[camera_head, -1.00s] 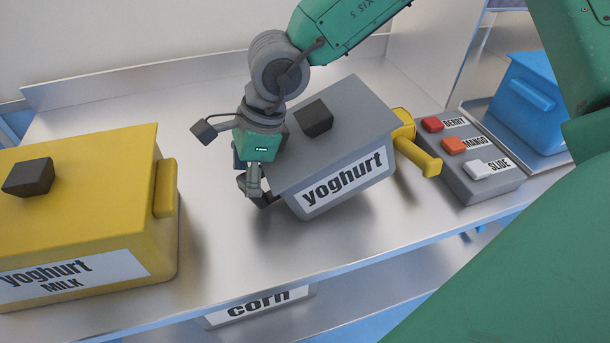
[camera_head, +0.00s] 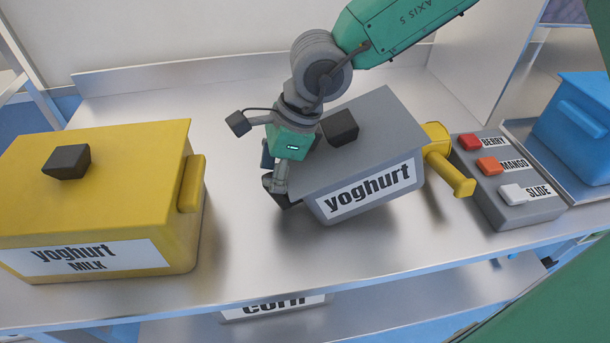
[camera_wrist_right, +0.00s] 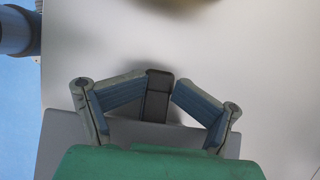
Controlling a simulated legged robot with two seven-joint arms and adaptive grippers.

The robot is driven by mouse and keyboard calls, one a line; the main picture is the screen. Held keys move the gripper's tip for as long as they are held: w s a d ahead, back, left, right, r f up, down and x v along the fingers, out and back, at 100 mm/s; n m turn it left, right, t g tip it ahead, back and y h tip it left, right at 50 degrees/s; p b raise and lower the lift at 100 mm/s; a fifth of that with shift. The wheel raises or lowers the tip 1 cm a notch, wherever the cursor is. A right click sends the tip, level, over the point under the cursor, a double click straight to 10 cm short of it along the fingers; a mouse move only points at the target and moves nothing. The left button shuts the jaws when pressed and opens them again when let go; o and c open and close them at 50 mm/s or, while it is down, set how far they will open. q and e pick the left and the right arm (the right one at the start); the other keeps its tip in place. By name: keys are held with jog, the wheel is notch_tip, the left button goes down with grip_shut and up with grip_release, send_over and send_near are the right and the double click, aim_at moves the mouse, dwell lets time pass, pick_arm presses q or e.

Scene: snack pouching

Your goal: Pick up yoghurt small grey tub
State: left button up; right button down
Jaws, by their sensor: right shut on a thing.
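The small grey yoghurt tub (camera_head: 305,192) stands in the middle of the steel counter in the head view. It has a grey lid, a dark knob (camera_head: 340,126) and a white "yoghurt" label. My right gripper (camera_head: 277,188) is at the tub's left end, shut on its dark side handle. In the right wrist view, the fingers (camera_wrist_right: 157,92) are on either side of the dark handle (camera_wrist_right: 157,95) at the tub's edge (camera_wrist_right: 75,135). I cannot tell whether the tub is lifted off the counter. My left gripper is not in view.
A large yellow "yoghurt milk" tub (camera_head: 105,215) stands at the left. A yellow handle (camera_head: 448,165) is at the grey tub's right end, beside a button panel (camera_head: 512,212). A blue tub (camera_head: 575,135) is at the far right. A "corn" container (camera_head: 272,309) sits below the counter.

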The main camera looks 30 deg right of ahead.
jog(key=shift+s+d+f, duration=0.1)
jog(key=shift+s+d, duration=0.1)
jog(key=shift+d, duration=0.25)
jog(key=r, duration=0.3)
jog(key=r+p, duration=0.1)
jog(key=r, duration=0.2)
jog(key=r+p, duration=0.1)
jog(key=r, duration=0.2)
jog(key=shift+w+a+r, duration=0.2)
jog(key=shift+a, duration=0.1)
jog(key=shift+w, duration=0.1)
jog(key=shift+c, duration=2.3)
grip_release()
jog(key=shift+d, duration=0.1)
jog(key=shift+r, duration=0.15)
